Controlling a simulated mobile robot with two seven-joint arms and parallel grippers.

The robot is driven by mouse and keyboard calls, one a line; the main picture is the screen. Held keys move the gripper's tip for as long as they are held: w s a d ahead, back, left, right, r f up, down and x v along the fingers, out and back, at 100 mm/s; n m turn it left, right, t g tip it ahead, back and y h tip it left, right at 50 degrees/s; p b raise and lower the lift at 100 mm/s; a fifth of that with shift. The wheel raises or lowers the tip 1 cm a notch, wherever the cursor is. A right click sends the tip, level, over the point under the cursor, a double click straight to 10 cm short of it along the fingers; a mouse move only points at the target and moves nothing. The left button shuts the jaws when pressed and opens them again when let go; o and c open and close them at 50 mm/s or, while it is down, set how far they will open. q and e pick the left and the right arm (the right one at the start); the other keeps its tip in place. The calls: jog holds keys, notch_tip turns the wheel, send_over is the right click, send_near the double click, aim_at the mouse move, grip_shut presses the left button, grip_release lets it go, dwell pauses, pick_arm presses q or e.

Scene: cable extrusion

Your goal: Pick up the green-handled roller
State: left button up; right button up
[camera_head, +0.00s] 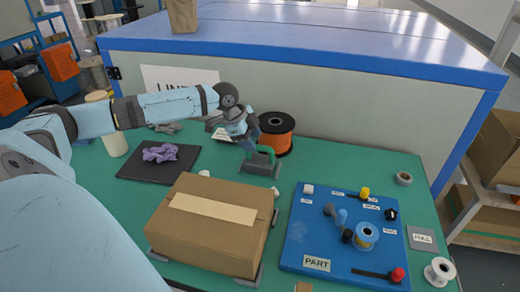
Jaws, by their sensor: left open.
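A small tool with a green handle (267,151) is on the green table, just behind the cardboard box. It sits at a grey block-like base (259,169); its roller part is too small to make out. My left arm reaches in from the left, and my left gripper (250,147) points down right at the green handle's left side. The gripper is open and partly overlaps the handle, so I cannot tell if they touch. My right gripper is not in view.
A spool of orange cable (276,133) stands close behind the handle. A cardboard box (208,226) is in front. A blue board (300,250) with small parts lies to the right. A black mat (132,170) with a purple cloth (160,152) lies left. A blue-edged cabinet (350,105) stands behind.

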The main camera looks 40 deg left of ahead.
aim_at(259, 146)
pick_arm(q)
jog(key=x, duration=0.2)
jog(key=b+x, duration=0.1)
jog(key=x, duration=0.2)
jog(key=shift+w, duration=0.25)
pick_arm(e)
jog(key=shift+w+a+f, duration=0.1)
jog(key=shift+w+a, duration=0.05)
pick_arm(q)
grip_shut()
jog(key=shift+r, duration=0.15)
